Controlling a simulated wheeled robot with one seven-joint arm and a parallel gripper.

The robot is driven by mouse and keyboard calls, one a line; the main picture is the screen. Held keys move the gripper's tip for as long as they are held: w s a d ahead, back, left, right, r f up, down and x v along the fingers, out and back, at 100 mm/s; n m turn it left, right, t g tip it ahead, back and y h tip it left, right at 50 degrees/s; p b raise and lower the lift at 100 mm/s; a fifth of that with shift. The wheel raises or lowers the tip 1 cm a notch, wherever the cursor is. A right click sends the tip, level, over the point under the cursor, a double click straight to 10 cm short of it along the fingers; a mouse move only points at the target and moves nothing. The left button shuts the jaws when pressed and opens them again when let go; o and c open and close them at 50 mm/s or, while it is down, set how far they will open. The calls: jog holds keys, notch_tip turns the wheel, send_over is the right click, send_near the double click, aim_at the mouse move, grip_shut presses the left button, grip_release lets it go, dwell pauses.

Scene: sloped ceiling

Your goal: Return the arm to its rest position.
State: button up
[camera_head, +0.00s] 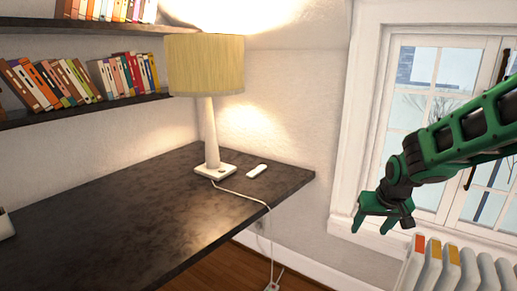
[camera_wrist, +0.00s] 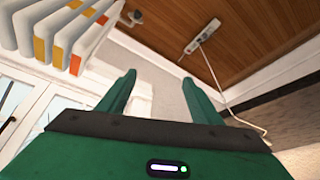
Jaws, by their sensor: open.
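My green gripper (camera_head: 377,213) hangs at the right of the head view, in front of the window frame and left of the radiator. Its fingers point down and left. In the wrist view my gripper (camera_wrist: 160,90) shows two green fingers spread apart with nothing between them. My green arm comes in from the right edge of the head view. The gripper is clear of the desk, off its right end.
A dark desk (camera_head: 130,215) holds a lit lamp (camera_head: 205,65) and a small white remote-like object (camera_head: 257,170). A white radiator (camera_head: 470,268) stands below the window (camera_head: 440,85). A cord runs to a power strip (camera_wrist: 202,37) on the wooden floor. Book shelves (camera_head: 90,108) are at upper left.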

jog(key=s+a+r+n, duration=0.1)
jog(key=s+a+r, duration=0.15)
jog(key=s, duration=0.55)
jog(key=s+a+r, duration=0.1)
jog(key=s+r, duration=0.3)
jog(key=s, duration=0.4)
jog(key=s+d+f+m+g, duration=0.1)
jog(key=s+d+m+g, duration=0.1)
jog(key=s+d, duration=0.3)
jog(key=s+d+f+m+g, duration=0.1)
jog(key=s+d+m, duration=0.3)
jog(key=s, duration=0.7)
jog(key=shift+s+d+g+y, duration=0.35)
jog(key=shift+d+g, duration=0.45)
jog(key=shift+d, duration=0.3)
